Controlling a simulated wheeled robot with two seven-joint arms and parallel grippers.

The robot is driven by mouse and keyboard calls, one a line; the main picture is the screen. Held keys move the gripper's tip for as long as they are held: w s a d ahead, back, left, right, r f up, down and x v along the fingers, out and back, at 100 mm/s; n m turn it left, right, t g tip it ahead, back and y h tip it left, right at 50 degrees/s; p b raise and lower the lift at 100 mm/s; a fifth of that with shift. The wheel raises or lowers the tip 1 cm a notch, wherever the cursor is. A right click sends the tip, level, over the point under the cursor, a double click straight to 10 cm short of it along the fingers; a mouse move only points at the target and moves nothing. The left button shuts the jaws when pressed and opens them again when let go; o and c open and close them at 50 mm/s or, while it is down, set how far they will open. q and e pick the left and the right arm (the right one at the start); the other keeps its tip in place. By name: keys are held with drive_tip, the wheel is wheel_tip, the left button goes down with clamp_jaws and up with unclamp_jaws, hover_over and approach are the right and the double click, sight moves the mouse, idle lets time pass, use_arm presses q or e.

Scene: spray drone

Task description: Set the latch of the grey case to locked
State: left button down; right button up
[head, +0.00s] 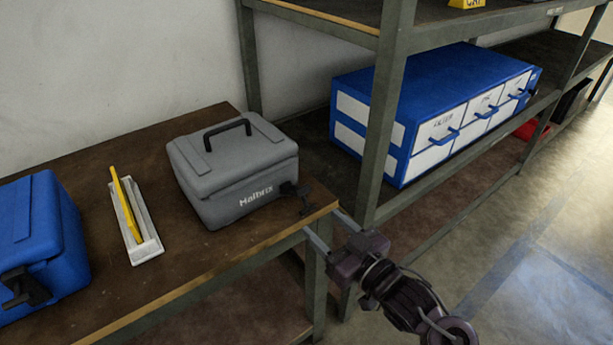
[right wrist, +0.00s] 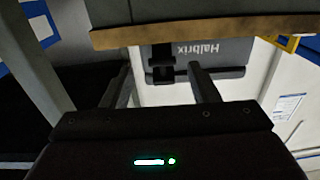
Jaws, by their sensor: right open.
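The grey case (head: 235,175) with "Halbrix" on its front stands closed on the brown bench, near its right end. Its dark latch (head: 290,189) is at the right of the front face, and a dark piece juts outward from it; I cannot tell its exact setting. The latch also shows in the right wrist view (right wrist: 162,62), between and beyond my fingers. My right gripper (head: 332,231) is open and empty, just off the bench's right front corner, apart from the latch. Its two fingers show in the right wrist view (right wrist: 162,78). My left gripper is not in view.
A blue case (head: 40,235) with a dark latch stands at the bench's left. A white tray (head: 148,250) with a yellow bar (head: 124,200) lies between the cases. A green-grey rack post (head: 385,110) rises right of the bench; a blue drawer unit (head: 400,90) sits on its shelf.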

sight(302, 206)
drive_tip(key=x, duration=0.7)
drive_tip(key=shift+w+a, duration=0.2)
drive_tip(key=shift+a, duration=0.1)
drive_tip(key=shift+c, duration=0.3)
clamp_jaws()
